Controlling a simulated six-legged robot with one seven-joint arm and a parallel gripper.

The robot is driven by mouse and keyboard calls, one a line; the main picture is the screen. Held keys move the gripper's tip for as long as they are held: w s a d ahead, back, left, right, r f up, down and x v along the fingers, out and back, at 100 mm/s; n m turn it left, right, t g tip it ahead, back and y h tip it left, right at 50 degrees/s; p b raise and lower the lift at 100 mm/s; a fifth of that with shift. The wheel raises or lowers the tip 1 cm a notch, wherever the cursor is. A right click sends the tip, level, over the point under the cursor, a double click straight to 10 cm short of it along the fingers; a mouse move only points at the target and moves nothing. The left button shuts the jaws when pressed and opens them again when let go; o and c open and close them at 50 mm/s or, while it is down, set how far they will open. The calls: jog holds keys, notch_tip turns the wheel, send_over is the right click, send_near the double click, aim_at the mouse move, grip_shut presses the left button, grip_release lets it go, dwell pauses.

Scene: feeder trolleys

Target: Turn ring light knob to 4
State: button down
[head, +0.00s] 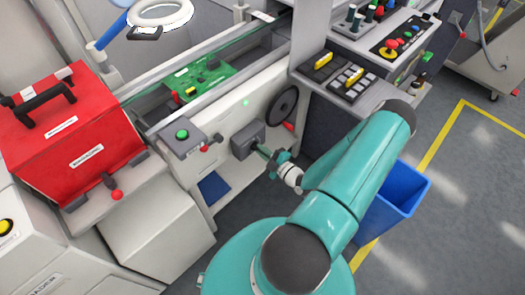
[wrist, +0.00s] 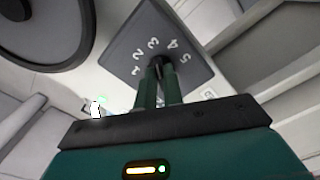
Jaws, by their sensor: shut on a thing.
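The ring light knob (wrist: 157,62) is small and dark, at the middle of a grey dial plate (wrist: 183,42) printed with white numbers 1 to 5. My gripper (wrist: 160,76) is shut on the knob, its two teal fingers close together. The fingers hide much of the knob, and I cannot tell which number it points to. In the head view, the grey dial box (head: 246,140) sits on the front of the white machine, and my gripper (head: 263,150) reaches it from the right. The white ring light (head: 146,15) is at the top left.
A black handwheel (head: 284,107) is just above right of the dial box; it also shows in the wrist view (wrist: 45,28). A green-button box (head: 183,139) is to the left. A red toolbox (head: 75,120) stands at far left, and a blue bin (head: 400,200) at right.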

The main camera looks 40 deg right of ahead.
jog(key=shift+s+a+f+m, duration=0.1)
jog(key=shift+f+m, duration=0.05)
jog(key=shift+m, duration=3.55)
jog(key=c, duration=1.5)
grip_release()
jog(key=s, duration=1.3)
jog(key=shift+s, duration=0.35)
